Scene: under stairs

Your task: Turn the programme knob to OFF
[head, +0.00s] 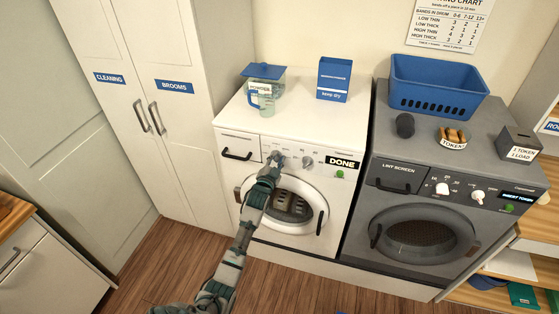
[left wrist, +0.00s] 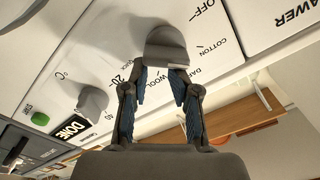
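The white washing machine (head: 235,185) stands left of the grey one. Its grey programme knob (left wrist: 167,45) shows in the left wrist view, with OFF, COTTON, WOOL, QUICK and other words printed around it. I cannot tell which word the knob points to. My left gripper (left wrist: 160,73) has its two blue-padded fingers apart, with the tips right at the near edge of the knob. I see no clear clamp on it. In the head view the left gripper (head: 272,168) partly covers the knob. My right gripper is not in view.
A second grey knob (left wrist: 92,103) marked °C sits beside a DONE display (head: 342,162) and a green button (head: 340,174). A powder jug (head: 264,90) and blue box (head: 334,80) stand on top. The grey machine (head: 415,232) is at right, cupboards (head: 150,95) at left.

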